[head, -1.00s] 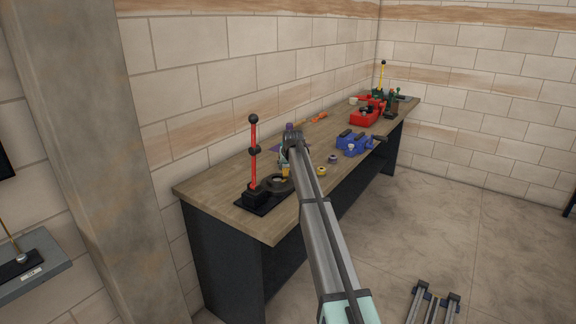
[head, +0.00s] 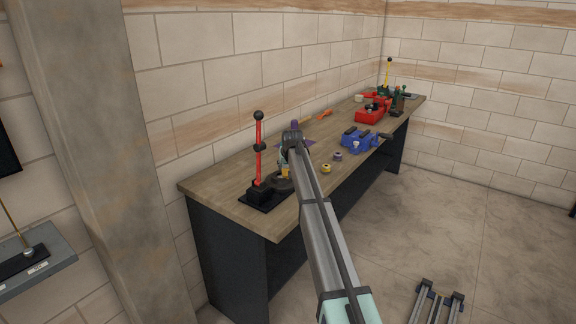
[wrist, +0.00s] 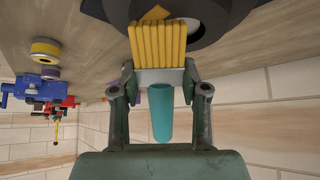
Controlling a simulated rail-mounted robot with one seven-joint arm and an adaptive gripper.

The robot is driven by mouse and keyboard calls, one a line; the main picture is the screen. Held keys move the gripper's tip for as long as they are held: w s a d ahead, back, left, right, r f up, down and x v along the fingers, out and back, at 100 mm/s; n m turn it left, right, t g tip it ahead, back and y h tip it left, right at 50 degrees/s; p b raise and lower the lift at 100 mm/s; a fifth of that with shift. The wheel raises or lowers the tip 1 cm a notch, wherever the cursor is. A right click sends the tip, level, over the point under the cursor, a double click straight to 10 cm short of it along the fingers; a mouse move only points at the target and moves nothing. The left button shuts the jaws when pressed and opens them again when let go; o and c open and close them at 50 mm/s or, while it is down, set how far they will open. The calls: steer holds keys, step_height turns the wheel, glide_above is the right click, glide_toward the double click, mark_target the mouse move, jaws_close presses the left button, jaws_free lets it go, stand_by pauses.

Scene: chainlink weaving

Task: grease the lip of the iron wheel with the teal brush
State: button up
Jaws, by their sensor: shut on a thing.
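The teal brush (wrist: 162,122) is in my gripper (wrist: 159,80), which is shut on it at the pale metal band. Its yellow bristles (wrist: 158,45) point at the dark iron wheel (wrist: 228,22) and overlap it in the wrist view; I cannot tell whether they touch. In the head view the iron wheel (head: 279,186) lies flat at the near end of the bench, beside the red lever. My gripper (head: 285,162) is just above it, largely hidden by my arm. The bristles show there as a small yellow patch (head: 286,172).
An upright red lever (head: 259,150) on a black base stands left of the wheel. Yellow and purple rings, a blue vise (head: 358,140) and a red machine (head: 372,112) stand farther along the bench (head: 225,185). A brick wall runs behind.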

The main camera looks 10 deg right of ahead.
steer(key=shift+s+a, duration=1.3)
step_height(320, 180, up, 7)
steer(key=p, duration=0.2)
steer(key=shift+p, duration=0.3)
stand_by(0.5)
steer(key=s+f, duration=0.3)
steer(key=s, duration=1.7)
steer(key=s+f, duration=0.3)
steer(key=s, duration=1.7)
steer(key=shift+a+f, duration=0.2)
steer(key=shift+f, duration=0.2)
